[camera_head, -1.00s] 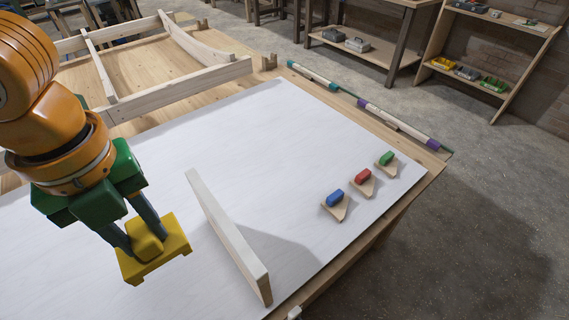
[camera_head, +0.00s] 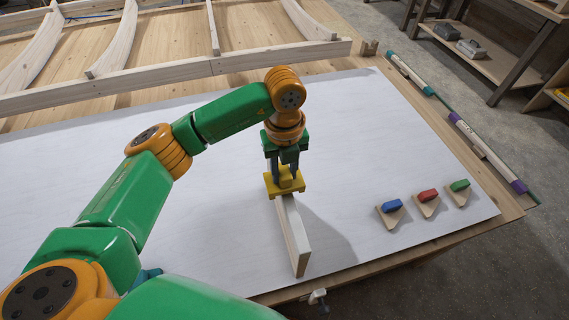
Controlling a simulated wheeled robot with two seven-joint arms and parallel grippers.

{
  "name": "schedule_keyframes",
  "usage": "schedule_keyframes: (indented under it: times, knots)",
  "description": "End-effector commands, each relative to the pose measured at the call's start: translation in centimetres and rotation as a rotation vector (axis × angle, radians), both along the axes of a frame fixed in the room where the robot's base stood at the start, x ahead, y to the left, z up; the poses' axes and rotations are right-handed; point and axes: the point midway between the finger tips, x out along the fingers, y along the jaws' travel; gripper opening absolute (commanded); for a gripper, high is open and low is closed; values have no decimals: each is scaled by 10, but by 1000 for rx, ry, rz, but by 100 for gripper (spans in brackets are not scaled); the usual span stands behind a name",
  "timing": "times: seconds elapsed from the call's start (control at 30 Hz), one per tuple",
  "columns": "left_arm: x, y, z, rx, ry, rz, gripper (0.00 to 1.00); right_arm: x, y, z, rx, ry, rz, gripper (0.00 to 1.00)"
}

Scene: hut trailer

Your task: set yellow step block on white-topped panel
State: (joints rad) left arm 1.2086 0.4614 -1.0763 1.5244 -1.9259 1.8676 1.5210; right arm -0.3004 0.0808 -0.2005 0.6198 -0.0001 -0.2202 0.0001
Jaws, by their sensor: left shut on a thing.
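The yellow step block (camera_head: 285,186) is in my left gripper (camera_head: 288,172), which points down with its fingers shut on the block's raised middle. The white-topped panel (camera_head: 294,236) stands on edge on the white sheet, running from under the block toward the table's front edge. The block appears at the panel's far end, over its top edge. I cannot tell whether it touches the panel or hangs just above. The block hides part of the panel's far end. My right gripper is not in view.
Three small wooden wedges with a blue (camera_head: 391,206), a red (camera_head: 428,195) and a green (camera_head: 460,185) block lie right of the panel. A wooden frame (camera_head: 180,76) lies at the back. Two tubes (camera_head: 484,150) lie along the right edge. The white sheet (camera_head: 130,140) is otherwise mostly clear.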

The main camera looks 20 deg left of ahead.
Motion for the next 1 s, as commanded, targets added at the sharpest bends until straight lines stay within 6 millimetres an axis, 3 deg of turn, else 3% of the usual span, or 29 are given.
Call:
schedule_keyframes:
  times: [0.67,0.7,0.8,1.0]
  knots:
    - [0,0,-13,-1,-3,0,0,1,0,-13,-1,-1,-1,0]
    - [0,0,-13,-1,-3,0,39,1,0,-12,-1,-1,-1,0]
    - [0,0,-12,-1,-2,0,64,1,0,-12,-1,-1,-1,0]
    - [0,0,-12,-1,-2,0,64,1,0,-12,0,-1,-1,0]
